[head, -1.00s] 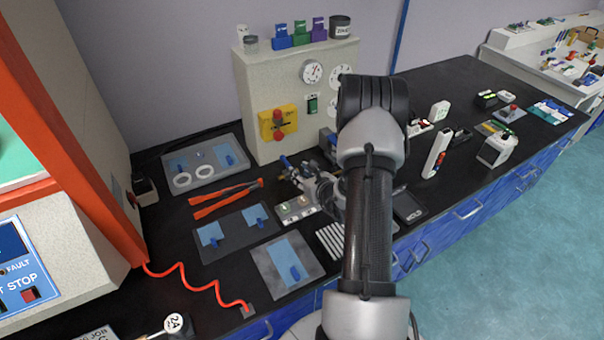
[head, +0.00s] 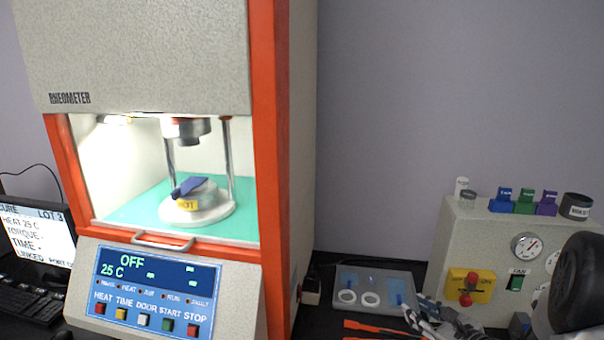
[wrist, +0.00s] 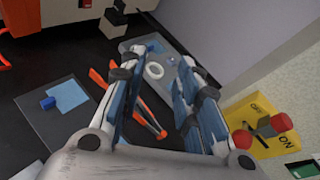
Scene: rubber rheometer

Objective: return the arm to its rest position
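My gripper (wrist: 152,98) shows in the wrist view with its two blue-padded fingers spread apart and nothing between them. It hangs above the bench, pointing toward the grey tray with white rings and the orange tongs. In the head view, part of my arm shows as a dark rounded joint at the right edge. My gripper (head: 428,318) shows partly at the bottom of that view, near the tray.
The rheometer (head: 170,60) stands at left, with a blue piece (head: 189,187) on its lower die. The grey tray (head: 345,275), orange tongs (wrist: 150,118) and beige panel box (head: 455,235) with a yellow switch plate (wrist: 255,112) are close to my gripper.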

